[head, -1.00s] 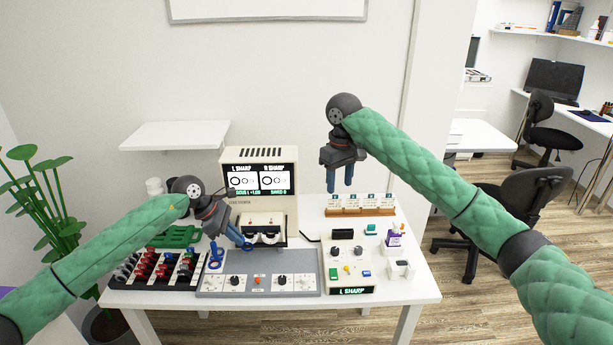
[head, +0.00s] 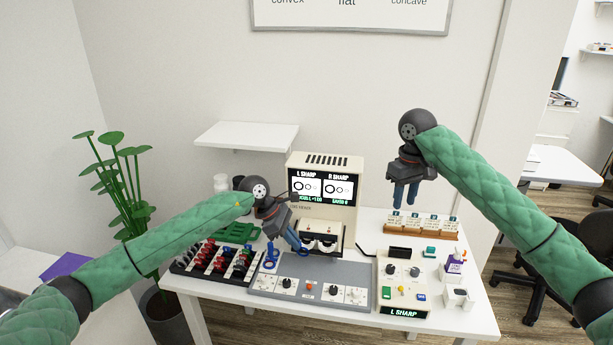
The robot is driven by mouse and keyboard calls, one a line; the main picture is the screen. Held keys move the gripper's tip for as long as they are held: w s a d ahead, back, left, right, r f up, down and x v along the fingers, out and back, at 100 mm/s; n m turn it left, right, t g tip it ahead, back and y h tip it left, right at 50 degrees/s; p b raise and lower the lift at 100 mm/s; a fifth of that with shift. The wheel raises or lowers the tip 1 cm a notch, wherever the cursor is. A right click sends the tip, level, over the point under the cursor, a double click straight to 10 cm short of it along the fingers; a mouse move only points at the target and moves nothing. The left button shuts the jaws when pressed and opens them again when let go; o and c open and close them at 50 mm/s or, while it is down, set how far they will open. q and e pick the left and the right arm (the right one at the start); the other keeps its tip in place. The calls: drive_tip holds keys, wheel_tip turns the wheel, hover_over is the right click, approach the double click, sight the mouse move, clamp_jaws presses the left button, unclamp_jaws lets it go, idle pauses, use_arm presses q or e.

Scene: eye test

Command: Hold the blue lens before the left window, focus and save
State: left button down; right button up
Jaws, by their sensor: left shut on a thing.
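My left gripper (head: 298,243) points down and right, just left of the windows of the cream viewer (head: 297,170). It is shut on the blue lens, which its blue fingers mostly hide; I cannot tell how squarely it faces the left window (head: 308,245). The viewer's screen (head: 322,187) reads L SHARP and R SHARP above ring pictures, with a focus line and a saved count that looks like 0. My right gripper (head: 405,197) hangs open and empty above the card rack. The control box (head: 404,285) has knobs, coloured buttons and a display reading L SHARP.
A grey panel (head: 312,272) with knobs lies in front of the viewer. A black rack (head: 182,268) of red, black and blue pieces stands left, near a blue ringed thing (head: 270,258). A wooden card rack (head: 420,232) and a purple-labelled bottle (head: 454,267) stand right.

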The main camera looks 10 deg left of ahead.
clamp_jaws()
idle(1.4)
